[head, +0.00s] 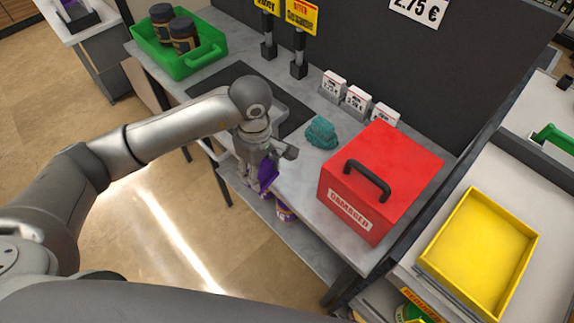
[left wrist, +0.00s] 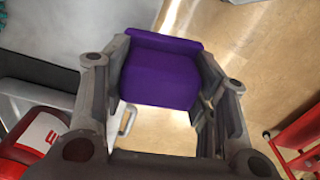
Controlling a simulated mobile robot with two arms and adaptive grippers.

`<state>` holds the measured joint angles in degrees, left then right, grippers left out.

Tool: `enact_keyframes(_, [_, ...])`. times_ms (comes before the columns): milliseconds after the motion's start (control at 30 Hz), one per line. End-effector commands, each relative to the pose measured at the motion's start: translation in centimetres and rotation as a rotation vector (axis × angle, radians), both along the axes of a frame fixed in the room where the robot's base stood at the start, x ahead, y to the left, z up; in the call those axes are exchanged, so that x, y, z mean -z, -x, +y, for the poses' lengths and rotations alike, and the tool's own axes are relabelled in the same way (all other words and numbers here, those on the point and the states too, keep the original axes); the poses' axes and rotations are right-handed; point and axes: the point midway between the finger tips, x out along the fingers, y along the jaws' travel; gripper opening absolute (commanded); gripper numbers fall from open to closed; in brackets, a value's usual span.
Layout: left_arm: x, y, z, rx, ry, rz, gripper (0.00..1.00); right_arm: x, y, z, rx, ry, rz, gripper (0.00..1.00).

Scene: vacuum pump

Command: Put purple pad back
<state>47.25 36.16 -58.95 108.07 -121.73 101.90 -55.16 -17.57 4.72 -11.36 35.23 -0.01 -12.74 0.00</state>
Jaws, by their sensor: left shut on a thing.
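The purple pad (head: 268,174) is in my left gripper (head: 263,172), at the front edge of the grey table in the head view. In the left wrist view the pad (left wrist: 162,72) sits between the two fingers of the left gripper (left wrist: 160,95), which is shut on it. The floor shows behind the pad there. Part of the pad is hidden by the gripper in the head view. My right gripper is in neither view.
A red box (head: 382,180) labelled "DAMAGED" stands right of my left gripper. A teal crumpled thing (head: 321,133) lies behind it. A green tray (head: 190,62) with brown jars is at the back left. A yellow tray (head: 478,255) is at the right.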

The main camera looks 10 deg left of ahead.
Motion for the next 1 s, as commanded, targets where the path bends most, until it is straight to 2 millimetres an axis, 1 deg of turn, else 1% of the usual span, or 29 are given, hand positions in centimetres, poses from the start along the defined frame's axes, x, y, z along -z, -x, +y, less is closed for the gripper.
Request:
enact_keyframes(33, [-0.3,-0.8,-0.4,-0.067,0.003,-0.004,0.31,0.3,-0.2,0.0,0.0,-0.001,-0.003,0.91])
enact_keyframes(100, [-0.9,-1.7,-0.8,-0.17,0.003,-0.004,0.31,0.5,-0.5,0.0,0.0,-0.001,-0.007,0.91])
enact_keyframes(400, [-3.7,-5.1,-2.8,-0.61,0.007,-0.003,0.31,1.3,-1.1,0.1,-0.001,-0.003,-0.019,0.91])
enact_keyframes(600, [-5.5,-6.8,-3.9,-0.856,0.009,-0.002,0.31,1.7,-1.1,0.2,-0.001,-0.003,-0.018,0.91])
enact_keyframes(700, [-6.2,-7.3,-4.3,-0.938,0.007,0.0,0.31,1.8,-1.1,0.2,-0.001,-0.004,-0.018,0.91])
enact_keyframes(800, [-6.6,-7.6,-4.5,-0.99,0.007,0.001,0.31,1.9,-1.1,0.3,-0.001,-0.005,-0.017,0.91])
enact_keyframes(867, [-6.5,-7.6,-4.6,-1.007,0.006,0.002,0.31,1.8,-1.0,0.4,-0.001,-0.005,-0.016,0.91])
enact_keyframes(933, [-5.8,-7.6,-4.6,-1.018,0.005,0.004,0.31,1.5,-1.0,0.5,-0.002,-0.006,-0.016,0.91])
enact_keyframes(1000, [-4.6,-7.5,-4.6,-1.02,0.003,0.006,0.31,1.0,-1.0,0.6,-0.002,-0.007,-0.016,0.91])
